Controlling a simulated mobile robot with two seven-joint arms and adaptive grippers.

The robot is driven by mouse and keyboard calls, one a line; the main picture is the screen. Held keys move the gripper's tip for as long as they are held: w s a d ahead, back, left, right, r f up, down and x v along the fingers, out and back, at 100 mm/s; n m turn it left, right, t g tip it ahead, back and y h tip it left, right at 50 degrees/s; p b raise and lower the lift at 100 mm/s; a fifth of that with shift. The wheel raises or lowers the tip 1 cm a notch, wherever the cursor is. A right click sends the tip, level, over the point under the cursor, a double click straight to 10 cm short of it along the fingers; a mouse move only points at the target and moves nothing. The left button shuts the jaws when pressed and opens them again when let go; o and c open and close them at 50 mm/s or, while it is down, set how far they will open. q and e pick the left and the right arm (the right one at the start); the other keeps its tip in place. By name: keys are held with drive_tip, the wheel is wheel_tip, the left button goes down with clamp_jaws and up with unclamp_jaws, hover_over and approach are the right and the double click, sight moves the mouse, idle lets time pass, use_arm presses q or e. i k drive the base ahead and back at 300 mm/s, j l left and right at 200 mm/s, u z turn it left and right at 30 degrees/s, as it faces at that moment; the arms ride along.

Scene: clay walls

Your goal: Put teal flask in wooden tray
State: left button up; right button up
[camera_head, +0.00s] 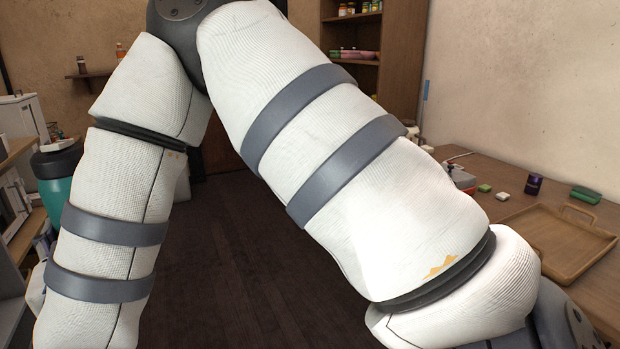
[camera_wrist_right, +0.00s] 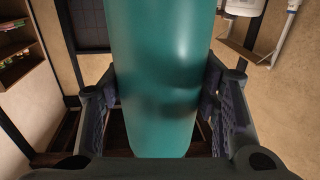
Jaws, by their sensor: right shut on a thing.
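The teal flask (camera_head: 58,190) shows at the left of the head view, upright with a dark lid and partly hidden behind my right forearm. In the right wrist view the flask (camera_wrist_right: 155,60) fills the middle. My right gripper (camera_wrist_right: 160,95) is shut on it, with a finger on each side. In the head view that gripper is hidden behind my forearm. The wooden tray (camera_head: 560,240) lies empty on the table at the right, far from the flask; my right arm covers part of its near side. My left gripper is not in view.
The wooden table (camera_head: 490,172) also holds a dark purple can (camera_head: 533,184), a green block (camera_head: 585,195) and small items behind the tray. Shelving stands at the left edge. A tall wooden cabinet (camera_head: 402,60) stands at the back. Dark floor (camera_head: 240,260) lies open between.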

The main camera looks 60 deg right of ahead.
sight(575, 246)
drive_tip(key=l+z, duration=0.45)
drive_tip(key=i+l+z, duration=0.15)
drive_tip(key=z, duration=0.3)
drive_tip(key=i+l+z, duration=0.15)
drive_tip(key=l+z, duration=0.15)
drive_tip(key=z, duration=0.15)
drive_tip(key=i+l+z, duration=0.2)
drive_tip(key=z, duration=0.25)
drive_tip(key=i+l+z, duration=0.15)
drive_tip(key=z, duration=0.3)
drive_tip(key=i+z, duration=0.3)
drive_tip(key=z, duration=0.15)
drive_tip(key=i+z, duration=0.2)
drive_tip(key=z, duration=0.25)
drive_tip(key=i+z, duration=0.25)
drive_tip(key=z, duration=0.2)
